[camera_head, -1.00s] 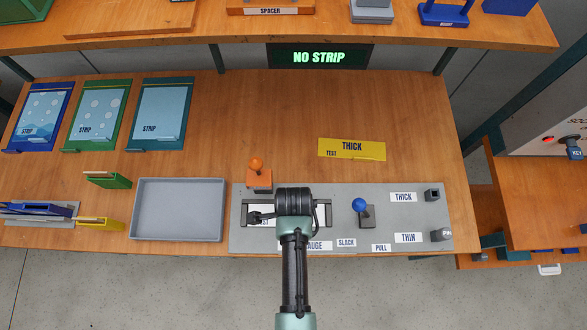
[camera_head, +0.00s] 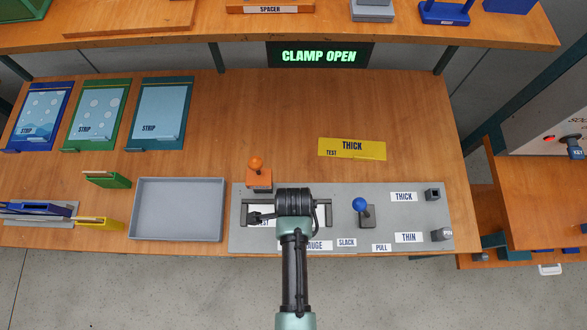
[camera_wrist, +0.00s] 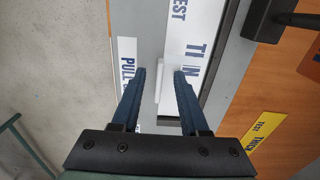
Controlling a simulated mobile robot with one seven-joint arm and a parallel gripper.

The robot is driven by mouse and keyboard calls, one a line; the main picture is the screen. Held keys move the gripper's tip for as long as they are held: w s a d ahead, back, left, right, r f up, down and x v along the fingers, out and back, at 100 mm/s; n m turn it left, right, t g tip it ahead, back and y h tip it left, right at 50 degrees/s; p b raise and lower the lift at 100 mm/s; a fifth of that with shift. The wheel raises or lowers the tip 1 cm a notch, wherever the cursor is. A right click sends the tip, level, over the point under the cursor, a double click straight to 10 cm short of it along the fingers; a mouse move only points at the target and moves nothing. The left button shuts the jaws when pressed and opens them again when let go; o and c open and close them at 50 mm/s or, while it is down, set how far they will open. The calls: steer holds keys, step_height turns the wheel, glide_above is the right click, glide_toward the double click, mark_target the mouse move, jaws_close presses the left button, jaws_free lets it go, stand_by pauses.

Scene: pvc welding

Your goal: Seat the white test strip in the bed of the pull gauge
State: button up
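The white test strip (camera_wrist: 195,35), lettered TEST and THIN, lies in the dark-edged bed of the grey pull gauge (camera_head: 380,232). In the head view a part of the strip (camera_head: 263,223) shows left of my wrist, which covers the rest. In the wrist view my gripper (camera_wrist: 160,72) is open over the strip's near edge. Its blue fingers stand either side of a small white upright tab (camera_wrist: 159,84), with a gap showing on both sides. The display (camera_head: 319,56) reads CLAMP OPEN. The orange-knobbed lever (camera_head: 257,165) stands behind the bed.
A blue-knobbed lever (camera_head: 361,206) stands right of my wrist, near THICK and THIN labelled sockets. A yellow THICK test card (camera_head: 352,149) lies behind the gauge. An empty grey tray (camera_head: 178,209) is to the left. The table's middle is mostly clear.

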steer(key=shift+r, duration=0.15)
steer(key=shift+s+r+p, duration=0.25)
steer(key=shift+r+p, duration=0.6)
steer(key=shift+p, duration=0.3)
steer(key=shift+s+r+p, duration=0.25)
steer(key=shift+r+p, duration=0.55)
steer(key=shift+p, duration=0.35)
steer(key=s+p, duration=0.1)
steer(key=s+r+p, duration=0.1)
steer(key=s+p, duration=0.1)
steer(key=shift+r, duration=0.2)
steer(key=s+p, duration=0.1)
steer(key=s+r+p, duration=0.1)
steer(key=s, duration=0.1)
steer(key=s+p, duration=0.1)
steer(key=s, duration=0.1)
steer(key=shift+r+p, duration=0.25)
steer(key=shift+p, duration=0.05)
